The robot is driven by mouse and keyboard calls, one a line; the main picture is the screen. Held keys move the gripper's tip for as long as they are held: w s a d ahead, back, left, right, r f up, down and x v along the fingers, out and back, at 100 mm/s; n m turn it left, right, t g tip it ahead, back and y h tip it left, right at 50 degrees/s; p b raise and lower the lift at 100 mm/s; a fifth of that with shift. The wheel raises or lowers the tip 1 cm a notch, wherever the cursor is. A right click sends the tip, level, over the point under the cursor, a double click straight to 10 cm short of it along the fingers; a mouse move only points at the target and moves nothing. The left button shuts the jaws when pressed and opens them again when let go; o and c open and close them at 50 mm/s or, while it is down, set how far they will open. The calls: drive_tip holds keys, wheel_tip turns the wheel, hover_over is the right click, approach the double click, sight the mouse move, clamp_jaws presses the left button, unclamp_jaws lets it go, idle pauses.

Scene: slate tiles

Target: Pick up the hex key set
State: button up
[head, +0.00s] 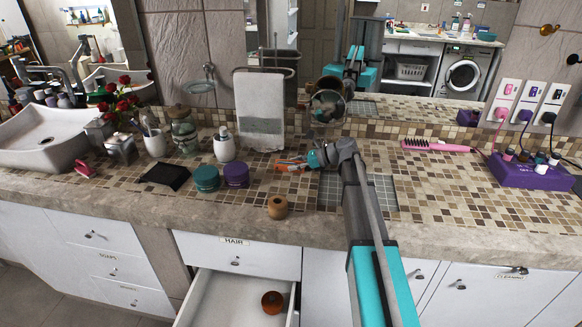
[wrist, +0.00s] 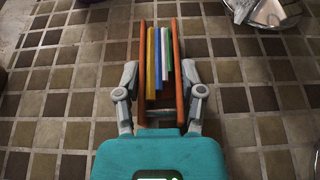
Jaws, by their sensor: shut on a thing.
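The hex key set (wrist: 163,62) has orange sides with blue, yellow, white and green pieces between them. In the wrist view it lies lengthwise between the two fingers of my gripper (wrist: 159,84), which is shut on it. In the head view the hex key set (head: 290,164) shows as a small orange shape to the left of my gripper (head: 306,161), low over the tiled counter. I cannot tell whether it touches the tiles.
A purple jar (head: 236,175), a teal jar (head: 206,178) and a black pouch (head: 166,174) stand left of my gripper. A wooden piece (head: 277,207) is near the front edge. The HAIR drawer (head: 228,300) is open below.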

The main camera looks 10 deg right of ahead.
clamp_jaws()
drive_tip(key=shift+r, duration=0.1)
drive_tip(key=shift+r+p, duration=1)
drive_tip(key=shift+p, duration=0.1)
drive_tip(key=s+r+p, duration=1)
drive_tip(key=s, duration=0.4)
drive_tip(key=shift+d+r+p, duration=0.25)
drive_tip(key=shift+r+p, duration=0.15)
